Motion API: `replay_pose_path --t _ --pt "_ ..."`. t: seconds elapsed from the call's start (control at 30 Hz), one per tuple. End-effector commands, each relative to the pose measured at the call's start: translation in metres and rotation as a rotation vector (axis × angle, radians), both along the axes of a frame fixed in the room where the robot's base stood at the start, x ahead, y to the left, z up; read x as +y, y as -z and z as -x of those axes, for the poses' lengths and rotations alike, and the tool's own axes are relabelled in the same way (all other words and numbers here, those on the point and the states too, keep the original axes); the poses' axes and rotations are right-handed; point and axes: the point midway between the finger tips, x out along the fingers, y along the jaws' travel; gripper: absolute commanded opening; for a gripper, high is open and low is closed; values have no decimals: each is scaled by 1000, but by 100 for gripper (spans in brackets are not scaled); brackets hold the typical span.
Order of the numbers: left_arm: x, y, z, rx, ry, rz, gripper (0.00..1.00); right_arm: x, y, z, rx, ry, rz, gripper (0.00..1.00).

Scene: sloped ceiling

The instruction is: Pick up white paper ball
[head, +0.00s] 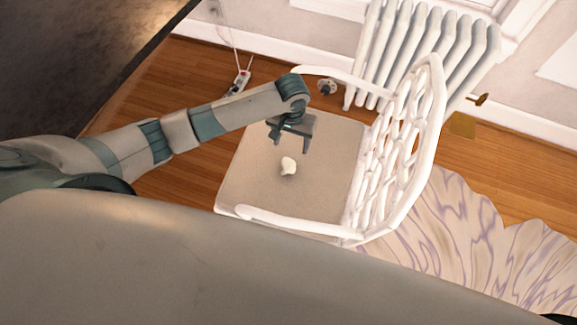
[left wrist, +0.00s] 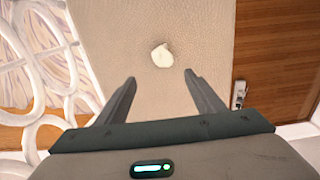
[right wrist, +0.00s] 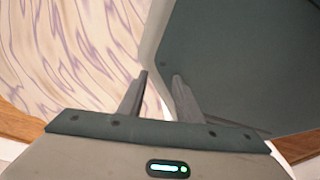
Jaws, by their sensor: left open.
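The white paper ball (head: 288,165) lies on the beige seat (head: 245,185) of a white chair, near the seat's middle. It also shows in the left wrist view (left wrist: 162,56), just beyond the fingertips and between their lines. My left gripper (head: 290,142) is open and empty, above the seat and behind the ball in the head view. Its two fingers (left wrist: 160,78) are spread apart in the left wrist view. My right gripper (right wrist: 161,76) shows only in its own wrist view. Its fingers are apart with nothing between them.
The chair's white lattice back (head: 412,150) rises to the right of the seat, with armrests at the far and near sides. A white radiator (head: 425,50) stands behind. A power strip (head: 239,82) lies on the wood floor. A patterned rug (head: 450,235) is at the right.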

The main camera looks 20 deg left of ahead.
Motion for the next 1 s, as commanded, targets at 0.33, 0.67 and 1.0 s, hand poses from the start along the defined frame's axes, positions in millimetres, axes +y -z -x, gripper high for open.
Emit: replay_pose_path --t 0.33,0.67,1.0 --pt "1 62 1 3 -1 -3 62 -12 -1 -1 20 3 16 31" --pt "0 100 1 0 0 0 62 -14 1 13 42 3 20 31" --pt "1 102 1 0 0 -1 62 -13 0 11 38 3 19 31"
